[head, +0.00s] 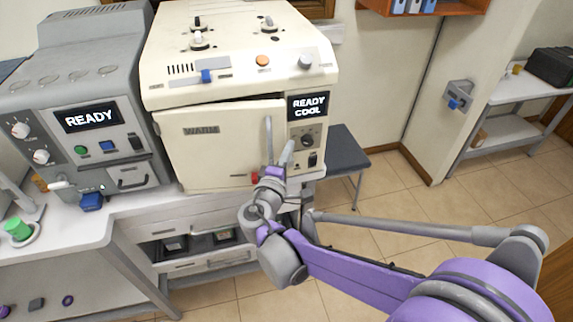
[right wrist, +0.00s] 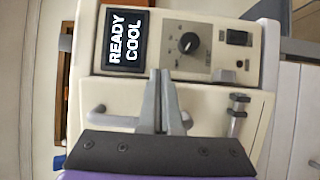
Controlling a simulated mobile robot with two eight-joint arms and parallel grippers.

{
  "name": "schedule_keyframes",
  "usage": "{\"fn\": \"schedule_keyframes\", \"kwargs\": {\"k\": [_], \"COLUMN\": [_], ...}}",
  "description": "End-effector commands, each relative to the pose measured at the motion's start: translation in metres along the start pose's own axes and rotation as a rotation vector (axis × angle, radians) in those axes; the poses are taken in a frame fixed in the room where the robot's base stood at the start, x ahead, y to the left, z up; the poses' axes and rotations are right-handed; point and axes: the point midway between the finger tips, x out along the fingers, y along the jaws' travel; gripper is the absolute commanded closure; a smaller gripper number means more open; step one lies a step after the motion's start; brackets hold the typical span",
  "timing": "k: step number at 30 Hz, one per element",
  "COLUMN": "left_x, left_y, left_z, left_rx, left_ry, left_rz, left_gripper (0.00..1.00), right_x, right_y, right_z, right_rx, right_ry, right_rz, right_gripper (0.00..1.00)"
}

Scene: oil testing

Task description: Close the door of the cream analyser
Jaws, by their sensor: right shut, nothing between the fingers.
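The cream analyser (head: 236,50) stands on the bench. Its door (head: 205,150), marked WARM, appears slightly ajar, with a dark gap along its top edge. The door's upright handle (head: 268,138) is near its right edge. My right gripper (head: 287,153) is shut and empty in front of the handle's lower part and the panel edge. In the right wrist view its fingers (right wrist: 162,100) are together and cover the middle of the handle (right wrist: 112,118); I cannot tell whether they touch. The READY COOL display (right wrist: 126,38) shows there too. My left gripper is not in view.
A grey analyser (head: 85,90) with a READY display stands close on the left. A green-capped item (head: 18,229) is on the bench at far left. Drawers (head: 205,225) are below the cream analyser. A dark-topped stool (head: 340,150) stands right; open floor lies beyond.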

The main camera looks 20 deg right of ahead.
Motion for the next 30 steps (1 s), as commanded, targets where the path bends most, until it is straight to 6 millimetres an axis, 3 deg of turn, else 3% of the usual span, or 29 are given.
{"fn": "schedule_keyframes", "kwargs": {"k": [9, 30], "left_x": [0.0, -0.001], "left_y": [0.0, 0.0], "left_z": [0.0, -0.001], "left_rx": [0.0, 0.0], "left_ry": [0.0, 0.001], "left_rz": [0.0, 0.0], "left_gripper": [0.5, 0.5], "right_x": [0.021, 0.019], "right_y": [0.0, 0.0], "right_z": [-0.007, -0.004], "right_rx": [0.0, 0.0], "right_ry": [0.0, 0.001], "right_rz": [0.0, 0.0], "right_gripper": [1.0, 1.0]}}
